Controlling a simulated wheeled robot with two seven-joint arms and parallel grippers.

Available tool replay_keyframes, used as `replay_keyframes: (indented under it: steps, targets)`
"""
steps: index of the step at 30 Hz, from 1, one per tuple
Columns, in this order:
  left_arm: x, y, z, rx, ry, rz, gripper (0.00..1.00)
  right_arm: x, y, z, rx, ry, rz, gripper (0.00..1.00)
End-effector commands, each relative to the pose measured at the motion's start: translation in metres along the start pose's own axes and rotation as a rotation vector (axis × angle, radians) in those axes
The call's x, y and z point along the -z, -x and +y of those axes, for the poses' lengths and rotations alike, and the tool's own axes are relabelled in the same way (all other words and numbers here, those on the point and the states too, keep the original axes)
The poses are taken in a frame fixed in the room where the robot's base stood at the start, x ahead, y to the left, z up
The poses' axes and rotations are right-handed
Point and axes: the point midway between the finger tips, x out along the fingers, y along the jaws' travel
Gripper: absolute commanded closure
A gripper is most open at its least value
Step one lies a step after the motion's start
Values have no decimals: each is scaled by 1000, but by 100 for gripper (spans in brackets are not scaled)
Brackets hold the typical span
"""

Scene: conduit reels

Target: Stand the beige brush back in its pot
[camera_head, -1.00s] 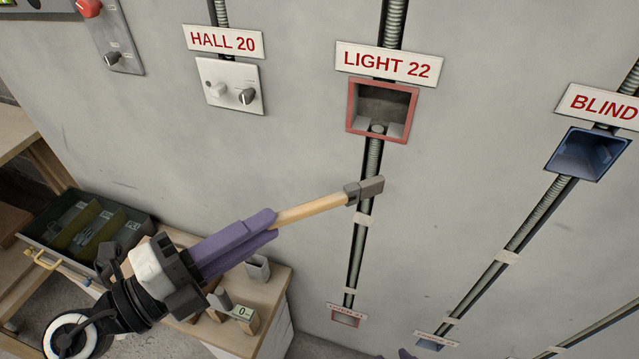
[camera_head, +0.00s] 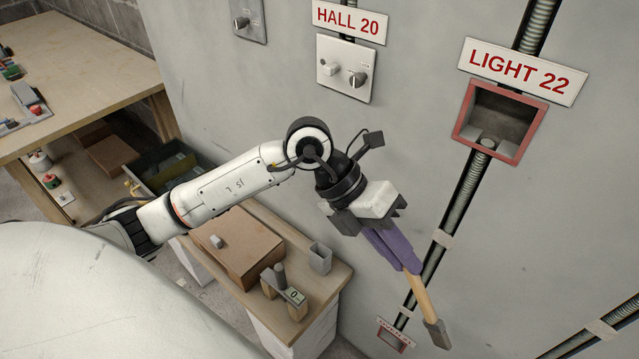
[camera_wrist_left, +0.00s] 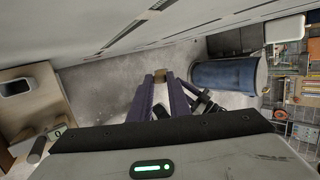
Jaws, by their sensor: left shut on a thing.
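The beige brush (camera_head: 420,298) has a tan handle and a grey head. My left gripper (camera_head: 408,262), with purple fingers, is shut on its handle in front of the wall. The brush slants down to the right, with its grey head at the lower end. In the left wrist view a tan piece of the brush (camera_wrist_left: 160,75) shows between the fingertips (camera_wrist_left: 160,92). A small grey square pot (camera_head: 320,257) stands upright on the low bench, left of the gripper and apart from it. The pot also shows in the left wrist view (camera_wrist_left: 17,88). My right gripper is out of view.
The bench (camera_head: 325,290) also holds a brown box (camera_head: 238,245) and a small device with a display (camera_head: 286,290). The red-framed wall box (camera_head: 500,118) is at the upper right. A blue drum (camera_wrist_left: 225,77) stands on the floor in the wrist view.

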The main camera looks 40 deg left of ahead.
Motion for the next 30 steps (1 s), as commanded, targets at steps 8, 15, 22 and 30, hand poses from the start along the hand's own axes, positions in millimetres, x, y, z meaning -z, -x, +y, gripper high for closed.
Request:
replay_keyframes:
  steps: [8, 15, 22, 30]
  targets:
    - [-40, 63, 110, -483, -126, -7, 100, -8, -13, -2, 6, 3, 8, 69]
    - [-54, 112, 150, -641, -96, -31, 100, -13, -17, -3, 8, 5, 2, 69]
    - [-58, 130, 162, -686, -76, -40, 100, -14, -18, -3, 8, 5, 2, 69]
    - [-55, 121, 170, -687, -74, -40, 100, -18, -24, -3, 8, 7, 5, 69]
